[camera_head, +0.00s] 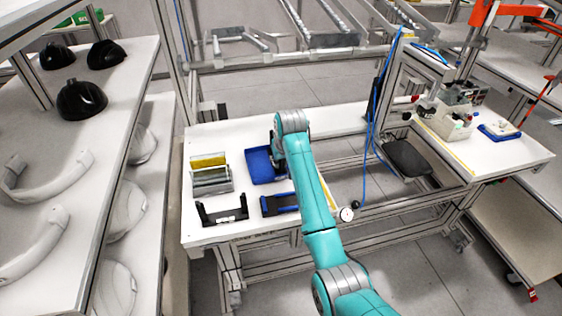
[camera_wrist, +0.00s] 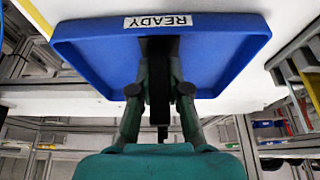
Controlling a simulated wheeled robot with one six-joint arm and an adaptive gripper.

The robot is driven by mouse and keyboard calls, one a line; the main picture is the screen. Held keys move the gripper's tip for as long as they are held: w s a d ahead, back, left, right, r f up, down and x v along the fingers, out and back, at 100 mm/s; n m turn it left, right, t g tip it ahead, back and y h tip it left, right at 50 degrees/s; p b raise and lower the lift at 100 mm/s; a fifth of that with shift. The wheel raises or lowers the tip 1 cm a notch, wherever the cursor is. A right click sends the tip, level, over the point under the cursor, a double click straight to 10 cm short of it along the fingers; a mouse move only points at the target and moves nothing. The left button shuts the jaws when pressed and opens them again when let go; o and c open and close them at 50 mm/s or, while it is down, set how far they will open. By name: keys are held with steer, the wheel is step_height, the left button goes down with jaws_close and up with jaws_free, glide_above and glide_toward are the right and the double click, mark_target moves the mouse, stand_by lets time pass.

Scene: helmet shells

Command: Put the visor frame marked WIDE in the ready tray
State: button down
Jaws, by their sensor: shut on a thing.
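The blue ready tray (camera_head: 259,167) lies on the white table, partly behind my arm; its READY label (camera_wrist: 158,21) shows upside down in the wrist view. My gripper (camera_wrist: 160,92) is over the tray, its fingers shut on a narrow dark piece (camera_wrist: 159,110). This looks like part of a visor frame, but no WIDE mark is readable on it. I cannot tell whether it touches the tray floor.
A rack with yellow and grey panels (camera_head: 210,181) stands left of the tray. A blue item with black parts (camera_head: 279,205) lies in front of it. Black helmet shells (camera_head: 81,101) sit on the left shelf. A blue cable (camera_head: 370,140) hangs right of my arm.

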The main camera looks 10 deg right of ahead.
steer(key=shift+f, duration=0.1)
steer(key=c, duration=1.1)
jaws_free()
steer(key=shift+c, duration=0.2)
steer(key=v, duration=1.2)
